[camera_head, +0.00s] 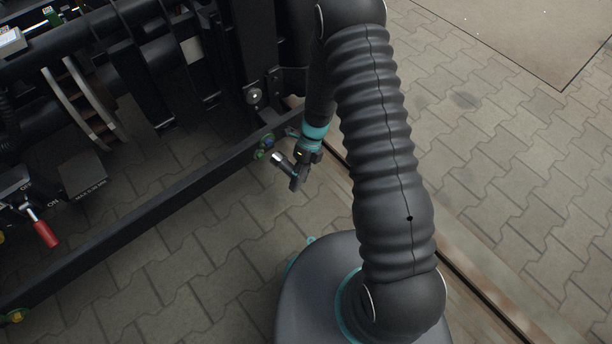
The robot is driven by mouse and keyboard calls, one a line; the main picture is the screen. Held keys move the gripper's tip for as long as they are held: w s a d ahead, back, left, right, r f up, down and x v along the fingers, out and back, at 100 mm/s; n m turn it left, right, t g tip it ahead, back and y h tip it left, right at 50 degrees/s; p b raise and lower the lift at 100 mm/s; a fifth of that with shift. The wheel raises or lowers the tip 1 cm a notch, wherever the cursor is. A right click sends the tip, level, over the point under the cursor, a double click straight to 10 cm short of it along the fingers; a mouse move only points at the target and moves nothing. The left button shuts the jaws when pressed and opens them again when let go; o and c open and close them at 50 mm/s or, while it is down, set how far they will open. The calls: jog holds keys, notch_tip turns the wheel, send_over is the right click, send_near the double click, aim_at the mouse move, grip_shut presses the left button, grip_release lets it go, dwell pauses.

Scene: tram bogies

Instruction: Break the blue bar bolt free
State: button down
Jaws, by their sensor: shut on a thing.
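My gripper (303,158) hangs below the teal-banded wrist, right of the dark bar (150,217). It is shut on a dark tool (297,181) with a bright silver socket-like end (278,157). The silver end points up and left toward the bar and appears apart from it. A small blue bolt (268,141) sits near the bar's upper right end, with green around it. The fingertips are small and partly hidden by the tool.
The black bogie frame (200,60) fills the upper left. A rail (480,295) runs at the lower right. Open paving lies below the bar.

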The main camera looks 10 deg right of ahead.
aim_at(287, 160)
jog(key=shift+w+d+m+y, duration=0.1)
jog(key=shift+d+m+y, duration=0.25)
jog(key=shift+m, duration=0.35)
jog(key=shift+a+r+p, duration=0.15)
jog(key=shift+p, duration=0.2)
jog(key=shift+w+a+p, duration=0.1)
jog(key=shift+w+a, duration=0.5)
jog(key=shift+w, duration=0.3)
jog(key=shift+w+a+p, duration=0.1)
jog(key=shift+w+a, duration=0.55)
jog(key=shift+w, duration=0.25)
jog(key=shift+w+a+p, duration=0.1)
jog(key=shift+w+a, duration=0.5)
jog(key=shift+w, duration=0.3)
jog(key=shift+t+p, duration=0.4)
jog(key=shift+p, duration=0.4)
jog(key=shift+t+h+p, duration=0.9)
jog(key=shift+h+p, duration=0.85)
jog(key=shift+p, duration=0.95)
jog(key=shift+s+d, duration=0.55)
jog(key=shift+s, duration=0.3)
jog(key=shift+s+d, duration=0.55)
jog(key=shift+s, duration=0.25)
jog(key=shift+s+d, duration=0.55)
jog(key=shift+s, duration=0.3)
